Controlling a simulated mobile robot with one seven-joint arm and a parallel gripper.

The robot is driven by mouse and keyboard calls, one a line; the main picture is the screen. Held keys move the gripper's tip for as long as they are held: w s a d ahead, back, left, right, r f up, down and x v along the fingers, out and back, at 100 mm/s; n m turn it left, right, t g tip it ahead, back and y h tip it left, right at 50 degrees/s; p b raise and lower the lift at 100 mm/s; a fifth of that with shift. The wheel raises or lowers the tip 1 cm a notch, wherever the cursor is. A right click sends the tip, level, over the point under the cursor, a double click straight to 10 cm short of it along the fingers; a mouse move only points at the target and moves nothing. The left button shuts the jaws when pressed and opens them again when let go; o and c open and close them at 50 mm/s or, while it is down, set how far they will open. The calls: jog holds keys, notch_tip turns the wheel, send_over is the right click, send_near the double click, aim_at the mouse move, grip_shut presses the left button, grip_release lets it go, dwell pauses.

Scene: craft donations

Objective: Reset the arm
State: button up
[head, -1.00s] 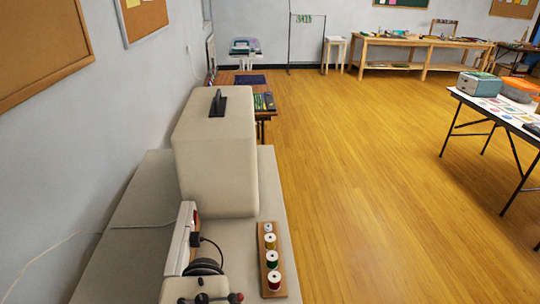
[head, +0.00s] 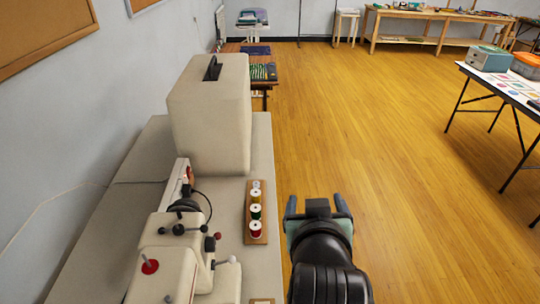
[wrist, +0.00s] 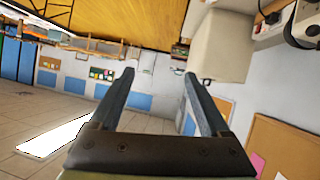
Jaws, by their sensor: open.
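My gripper (head: 315,201) is in the head view at the lower middle, over the wooden floor, just right of the grey table. Its two fingers are spread apart. In the wrist view the open fingers (wrist: 158,78) have nothing between them, and the room appears upside down behind them.
The grey table (head: 262,150) holds a beige machine cover (head: 210,115), a beige sewing machine (head: 165,250) and a wooden rack of thread spools (head: 258,240) close to my gripper. A black-edged table (head: 510,95) stands at the right. The wooden floor (head: 390,140) between is clear.

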notch_tip(320, 180, up, 14)
jog(key=w+a+t, duration=0.2)
jog(key=a+t, duration=0.1)
jog(key=t, duration=0.2)
jog(key=s+a+r+t, duration=0.1)
jog(key=s+r+t, duration=0.2)
jog(key=r, duration=0.5)
jog(key=s+a+r+t+y, duration=0.1)
jog(key=s+a+r+t, duration=0.1)
jog(key=s+r, duration=0.3)
jog(key=s+a+r+t, duration=0.1)
jog(key=s+r+t, duration=0.4)
jog(key=r, duration=0.7)
jog(key=shift+a+y, duration=0.35)
jog(key=shift+y, duration=0.05)
